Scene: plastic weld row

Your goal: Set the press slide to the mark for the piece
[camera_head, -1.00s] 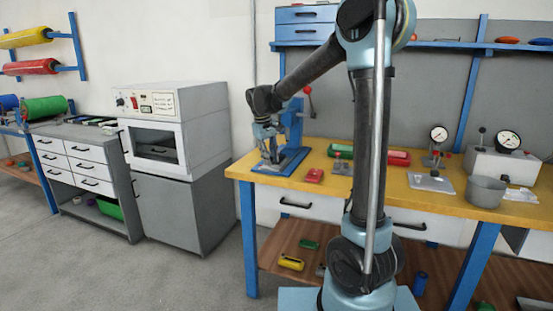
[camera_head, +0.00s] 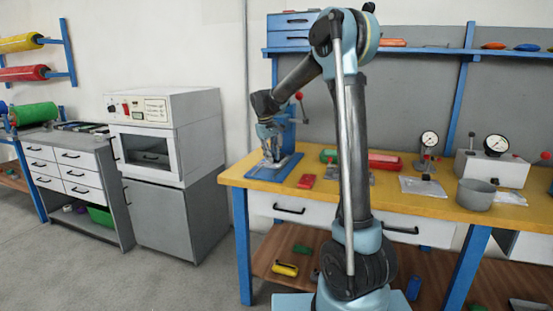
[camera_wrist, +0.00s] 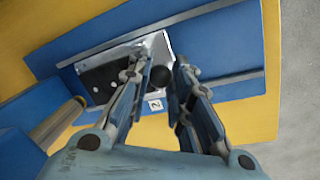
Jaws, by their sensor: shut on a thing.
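The blue press (camera_head: 285,132) stands at the left end of the yellow bench, with a red ball on its lever (camera_head: 299,96). My gripper (camera_head: 271,157) is low over the press base. In the wrist view my gripper (camera_wrist: 164,62) has its fingers on both sides of a dark round knob (camera_wrist: 160,78) and is shut on it. The fingers partly hide the plate.
Red and green trays, gauges (camera_head: 429,139) and a grey pot (camera_head: 476,195) are farther right. A white oven (camera_head: 165,140) stands left of the bench, with open floor before it.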

